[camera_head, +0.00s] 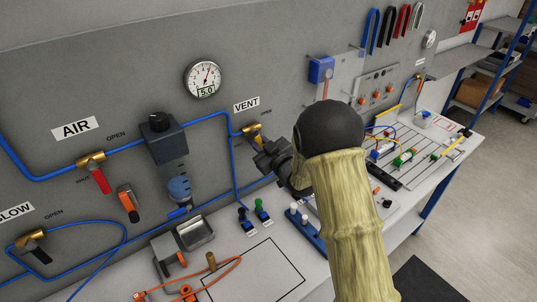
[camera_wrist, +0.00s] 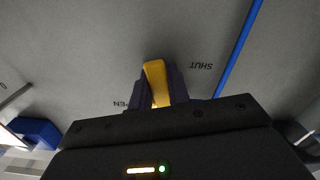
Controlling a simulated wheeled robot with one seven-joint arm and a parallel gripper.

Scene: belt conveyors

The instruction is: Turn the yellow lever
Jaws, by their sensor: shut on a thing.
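The yellow lever (camera_wrist: 155,80) shows in the wrist view between the two dark fingers of my gripper (camera_wrist: 160,88). The fingers are shut on it, one on each side. The words OPEN, partly covered, and SHUT are printed on the panel on either side of it. In the head view my gripper (camera_head: 268,155) is at the brass valve (camera_head: 251,130) under the VENT sign, at the end of a blue pipe. My arm hides part of this area, and the lever is mostly covered there.
The AIR valve with a red lever (camera_head: 101,181) and an orange-handled tool (camera_head: 128,203) are on the panel to the left. A regulator (camera_head: 164,140) sits between. Below, the bench holds a metal tray (camera_head: 194,233), an orange cable (camera_head: 225,270) and small plugs (camera_head: 262,213).

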